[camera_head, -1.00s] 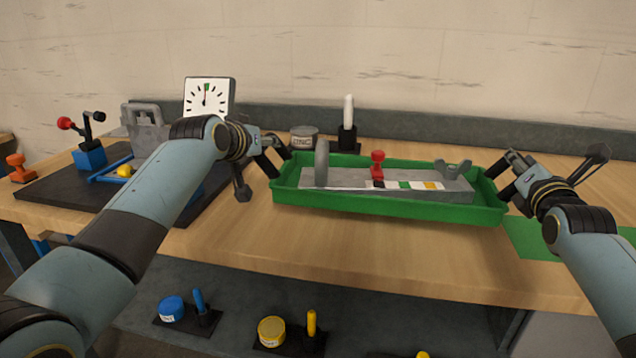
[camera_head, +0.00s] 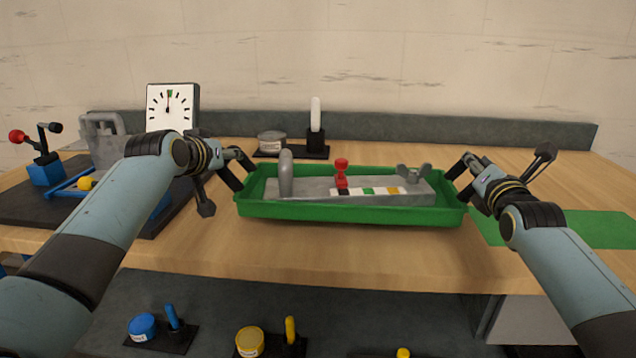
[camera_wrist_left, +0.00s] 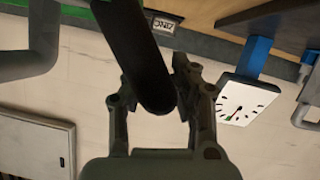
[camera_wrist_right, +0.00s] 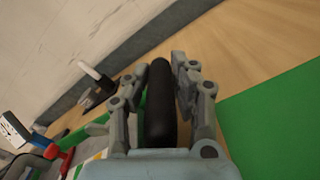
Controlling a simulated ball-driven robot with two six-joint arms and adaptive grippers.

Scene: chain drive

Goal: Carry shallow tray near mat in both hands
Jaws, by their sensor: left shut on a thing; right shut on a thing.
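A green shallow tray (camera_head: 350,214) is in the middle of the head view, over the workbench. It bears a grey block with a colour-marked strip, a red knob (camera_head: 341,166), a grey upright post and a grey wing-shaped piece. My left gripper (camera_head: 240,172) is shut on the tray's black handle at the left end; this dark bar shows in the left wrist view (camera_wrist_left: 140,50). My right gripper (camera_head: 462,178) is shut on the black handle at the right end, seen in the right wrist view (camera_wrist_right: 159,105). Whether the tray touches the bench is hard to tell.
A green mat (camera_head: 580,229) lies on the bench right of the tray, partly behind my right arm. A black board with fixtures and a dial gauge (camera_head: 170,106) stand left. A tin (camera_head: 271,141) and a white-topped stick (camera_head: 315,125) stand behind the tray. Bench at back right is clear.

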